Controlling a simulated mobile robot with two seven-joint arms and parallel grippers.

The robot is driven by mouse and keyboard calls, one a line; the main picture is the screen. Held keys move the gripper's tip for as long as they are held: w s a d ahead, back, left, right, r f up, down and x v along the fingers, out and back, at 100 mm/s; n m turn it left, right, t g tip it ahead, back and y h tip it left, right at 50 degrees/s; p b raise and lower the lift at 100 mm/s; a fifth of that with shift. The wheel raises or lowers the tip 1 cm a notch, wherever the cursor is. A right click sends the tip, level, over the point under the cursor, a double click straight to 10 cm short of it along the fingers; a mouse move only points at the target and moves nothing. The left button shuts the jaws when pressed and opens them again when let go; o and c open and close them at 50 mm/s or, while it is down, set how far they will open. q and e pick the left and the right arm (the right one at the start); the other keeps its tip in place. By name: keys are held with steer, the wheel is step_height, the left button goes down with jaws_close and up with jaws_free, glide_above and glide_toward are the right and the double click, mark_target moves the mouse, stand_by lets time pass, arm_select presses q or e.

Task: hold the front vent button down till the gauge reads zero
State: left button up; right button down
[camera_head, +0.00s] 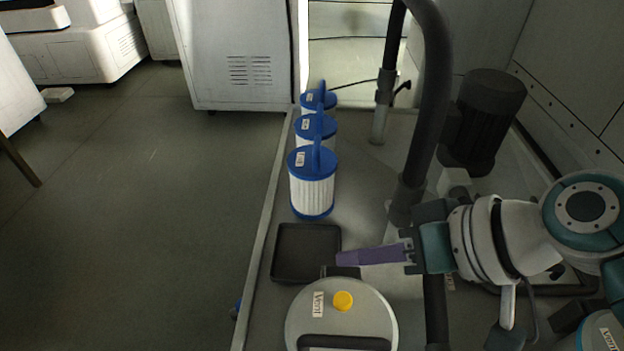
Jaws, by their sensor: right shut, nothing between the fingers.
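A yellow vent button (343,300) sits on the round pale lid of a front canister (370,312), beside a label reading "Vent". My right gripper (340,258) comes in from the right with its purple fingers shut and empty. In the picture, its fingertips are just beyond the far edge of the lid, apart from the yellow button. A second "Vent" label (607,338) shows on another round housing at the lower right corner, partly cut off; no button shows on it. I cannot make out a gauge or a reading. My left gripper is not in view.
A black tray (292,253) lies left of my fingertips. Several blue-and-white filter cartridges (312,187) stand in a row behind it. A thick dark pipe (425,120) rises near my right gripper, with a black motor (485,120) behind. Open floor (140,220) lies left.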

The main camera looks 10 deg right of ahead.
steer(key=b, duration=0.7)
glide_above(350, 305)
step_height(350, 305, down, 7)
steer(key=shift+f, duration=0.2)
steer(key=shift+f+b, duration=0.5)
steer(key=shift+f, duration=0.1)
stand_by(0.5)
stand_by(0.5)
steer(key=shift+f, duration=0.4)
